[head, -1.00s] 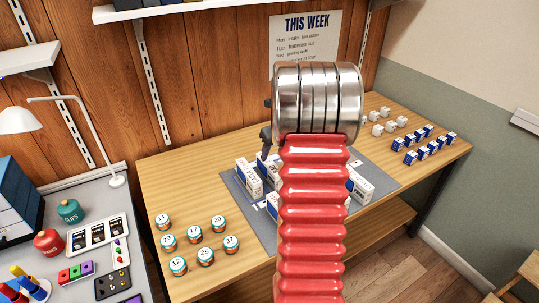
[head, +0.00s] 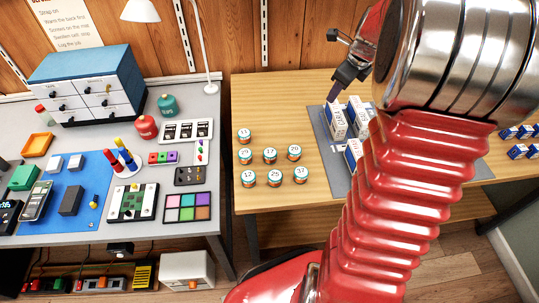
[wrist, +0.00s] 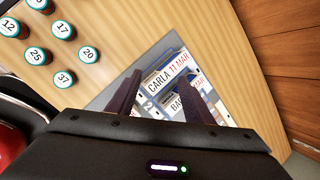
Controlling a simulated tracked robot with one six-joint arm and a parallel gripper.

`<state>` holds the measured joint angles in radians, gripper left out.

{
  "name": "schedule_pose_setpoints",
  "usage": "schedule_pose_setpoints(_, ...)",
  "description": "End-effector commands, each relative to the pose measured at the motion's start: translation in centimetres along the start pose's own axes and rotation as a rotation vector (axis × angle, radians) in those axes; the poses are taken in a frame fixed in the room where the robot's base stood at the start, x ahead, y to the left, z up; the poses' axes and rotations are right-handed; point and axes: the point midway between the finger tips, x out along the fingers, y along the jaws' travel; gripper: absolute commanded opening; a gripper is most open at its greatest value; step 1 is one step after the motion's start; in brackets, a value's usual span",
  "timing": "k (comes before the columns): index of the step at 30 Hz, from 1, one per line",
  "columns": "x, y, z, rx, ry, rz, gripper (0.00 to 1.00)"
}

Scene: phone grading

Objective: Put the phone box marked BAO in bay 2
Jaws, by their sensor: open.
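My gripper (head: 333,94) is open and empty, its jaws above the white phone boxes on the grey mat. In the wrist view its two fingers (wrist: 160,73) spread over a white box (wrist: 163,77) labelled CARLA 11 MAR. Beside it, a box (wrist: 180,103) whose label starts BA is partly covered by the right finger; the rest of its name is hidden. A numeral 2 shows on the grey mat (wrist: 125,88) near the left finger.
Several numbered round tins (head: 270,156) stand on the wooden table (head: 290,110), left of the mat. Blue-and-white small boxes (head: 518,150) are at the far right. A grey bench (head: 190,240) with a drawer cabinet (head: 90,90) and tools stands to the left.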

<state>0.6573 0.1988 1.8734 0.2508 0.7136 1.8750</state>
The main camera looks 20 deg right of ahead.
Motion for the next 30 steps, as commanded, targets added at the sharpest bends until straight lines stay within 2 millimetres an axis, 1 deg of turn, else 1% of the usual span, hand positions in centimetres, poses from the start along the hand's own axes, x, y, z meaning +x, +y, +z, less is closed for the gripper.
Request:
schedule_pose_setpoints(1, -1.2, 1.5, 1.1, -0.099, -0.007, -0.001, 0.47)
schedule_pose_setpoints(6, -4.4, 6.3, 3.5, -0.435, -0.021, 0.002, 0.47)
schedule_pose_setpoints(9, -6.3, 9.2, 4.5, -0.632, -0.030, 0.000, 0.47)
schedule_pose_setpoints(14, -8.9, 13.7, 5.4, -0.946, -0.044, -0.007, 0.47)
schedule_pose_setpoints(18, -11.0, 17.7, 5.6, -1.219, -0.057, -0.016, 0.47)
schedule_pose_setpoints(22, -12.8, 21.1, 5.3, -1.472, -0.068, -0.031, 0.47)
schedule_pose_setpoints(26, -14.2, 24.4, 4.6, -1.724, -0.077, -0.049, 0.47)
schedule_pose_setpoints(30, -15.6, 27.8, 3.5, -1.993, -0.086, -0.074, 0.47)
